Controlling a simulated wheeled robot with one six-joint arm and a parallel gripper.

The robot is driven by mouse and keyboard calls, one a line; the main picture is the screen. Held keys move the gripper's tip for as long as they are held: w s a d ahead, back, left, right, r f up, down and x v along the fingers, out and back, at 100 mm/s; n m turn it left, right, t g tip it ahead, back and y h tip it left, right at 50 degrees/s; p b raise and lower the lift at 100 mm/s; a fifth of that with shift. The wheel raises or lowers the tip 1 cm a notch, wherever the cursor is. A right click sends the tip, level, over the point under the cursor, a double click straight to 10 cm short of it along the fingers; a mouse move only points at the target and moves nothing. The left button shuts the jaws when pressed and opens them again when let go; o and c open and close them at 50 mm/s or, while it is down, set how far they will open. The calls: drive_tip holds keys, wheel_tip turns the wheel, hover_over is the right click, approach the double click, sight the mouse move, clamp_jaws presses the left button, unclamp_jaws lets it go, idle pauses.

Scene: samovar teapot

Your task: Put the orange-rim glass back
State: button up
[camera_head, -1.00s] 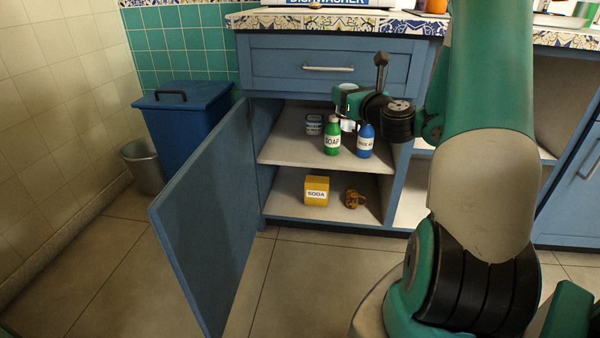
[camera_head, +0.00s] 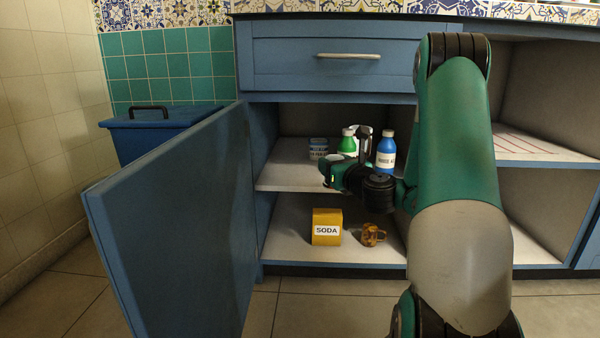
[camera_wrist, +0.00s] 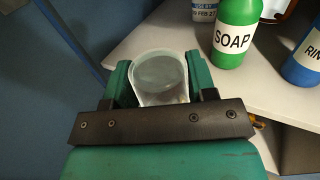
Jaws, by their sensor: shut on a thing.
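My gripper (camera_wrist: 160,88) is shut on a clear, whitish glass (camera_wrist: 160,68), which sits between its two green fingers in the wrist view. I cannot make out an orange colour on its rim. In the head view my gripper is at the upper shelf (camera_head: 278,178) of the open cabinet, in front of the bottles, and the glass cannot be made out there. In the wrist view the glass overlaps the shelf's front edge; I cannot tell whether it touches the shelf.
A green soap bottle (camera_head: 348,142), a blue bottle (camera_head: 386,150) and a small labelled can (camera_head: 318,148) stand on the upper shelf. A yellow soda box (camera_head: 326,226) and a brown mug (camera_head: 373,235) stand below. The open door (camera_head: 180,220) projects forward on the left.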

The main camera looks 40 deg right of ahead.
drive_tip(key=d+r+p+x, duration=0.1)
drive_tip(key=p+x, duration=0.6)
drive_tip(key=p, duration=1)
hover_over(307, 174)
drive_tip(key=shift+a+f, duration=0.1)
drive_tip(key=shift+f, duration=0.4)
drive_tip(key=shift+f+b, duration=1.6)
drive_tip(key=shift+f, duration=0.3)
drive_tip(key=o, duration=1)
drive_tip(key=shift+r, duration=0.15)
